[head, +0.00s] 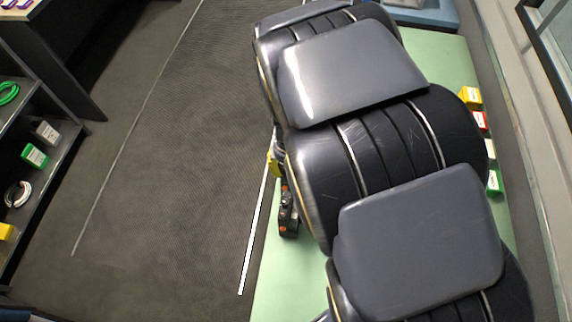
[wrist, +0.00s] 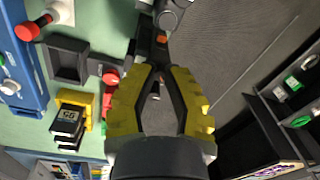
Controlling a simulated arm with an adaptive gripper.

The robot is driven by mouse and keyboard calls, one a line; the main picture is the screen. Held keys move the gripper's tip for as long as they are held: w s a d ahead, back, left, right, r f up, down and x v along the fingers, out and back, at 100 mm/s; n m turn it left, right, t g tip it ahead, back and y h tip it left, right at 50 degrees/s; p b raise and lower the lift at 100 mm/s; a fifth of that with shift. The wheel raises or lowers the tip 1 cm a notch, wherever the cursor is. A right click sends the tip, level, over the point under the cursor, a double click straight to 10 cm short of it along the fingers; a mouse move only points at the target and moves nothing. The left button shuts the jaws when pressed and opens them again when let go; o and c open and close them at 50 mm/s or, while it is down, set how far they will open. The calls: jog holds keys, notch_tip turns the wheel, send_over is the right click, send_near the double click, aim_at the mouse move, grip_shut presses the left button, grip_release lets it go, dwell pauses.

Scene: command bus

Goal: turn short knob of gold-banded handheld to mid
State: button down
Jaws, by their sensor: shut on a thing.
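A dark handheld with orange parts (head: 288,214) lies at the left edge of the green surface in the head view. In the wrist view its dark body with an orange spot (wrist: 161,38) shows just beyond my fingertips. No gold band can be made out. My gripper (wrist: 160,70) has yellow-padded fingers that close in at the handheld's near end. It is shut on a small part there, most likely a knob, which the fingertips mostly hide. The knob's length and angle cannot be read. In the head view my arm covers most of the gripper; only a yellow bit (head: 272,165) shows.
The green surface (head: 274,284) also carries a dark tray (wrist: 68,60), a red-topped piece (wrist: 110,76) and a yellow holder (wrist: 84,100). A blue panel (wrist: 24,75) is beside them. Dark floor (head: 190,170) is open to the left; shelves (head: 50,135) stand beyond it.

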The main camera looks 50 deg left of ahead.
jog(key=shift+d+m, duration=0.1)
jog(key=shift+m, duration=2.8)
jog(key=c, duration=1)
grip_release()
